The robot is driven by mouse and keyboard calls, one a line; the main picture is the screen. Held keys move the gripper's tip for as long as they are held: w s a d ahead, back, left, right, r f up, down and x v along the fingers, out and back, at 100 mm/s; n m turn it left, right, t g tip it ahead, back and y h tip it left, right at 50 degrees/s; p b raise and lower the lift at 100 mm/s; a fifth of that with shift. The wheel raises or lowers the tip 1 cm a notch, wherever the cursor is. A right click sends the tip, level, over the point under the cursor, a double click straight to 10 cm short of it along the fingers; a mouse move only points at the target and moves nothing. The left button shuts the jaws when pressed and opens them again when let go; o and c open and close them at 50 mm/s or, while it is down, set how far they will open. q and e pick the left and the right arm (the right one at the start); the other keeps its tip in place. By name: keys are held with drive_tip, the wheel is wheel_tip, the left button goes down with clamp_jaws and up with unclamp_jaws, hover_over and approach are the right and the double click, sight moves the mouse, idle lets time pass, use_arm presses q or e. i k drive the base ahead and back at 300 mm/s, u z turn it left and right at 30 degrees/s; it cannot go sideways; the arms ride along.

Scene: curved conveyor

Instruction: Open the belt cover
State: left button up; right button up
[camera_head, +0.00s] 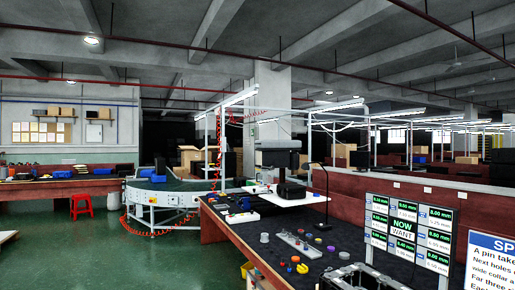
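The curved conveyor (153,197) stands across the room, left of centre, with a pale side frame on legs and a dark top surface. A blue item (146,173) and a dark upright object (160,167) show on or behind it. I cannot make out a belt cover or whether one is open or shut at this distance. Neither of my grippers is in view.
A red-sided workbench (262,235) with small parts fills the right foreground, beside a display board (408,232). A red stool (81,206) stands left of the conveyor. Orange coiled hose (128,222) hangs at the conveyor's near side. Green floor (100,255) is clear in front.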

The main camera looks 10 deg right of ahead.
sight(277, 144)
drive_tip(key=u, duration=0.05)
drive_tip(key=i, duration=0.75)
drive_tip(key=u, duration=0.4)
drive_tip(key=i, duration=1.95)
drive_tip(key=u, duration=0.6)
drive_tip(key=i, duration=1.6)
drive_tip(key=z, duration=0.65)
drive_tip(key=i, duration=1.5)
drive_tip(key=z, duration=1.05)
drive_tip(key=i, duration=2.05)
drive_tip(key=z, duration=0.2)
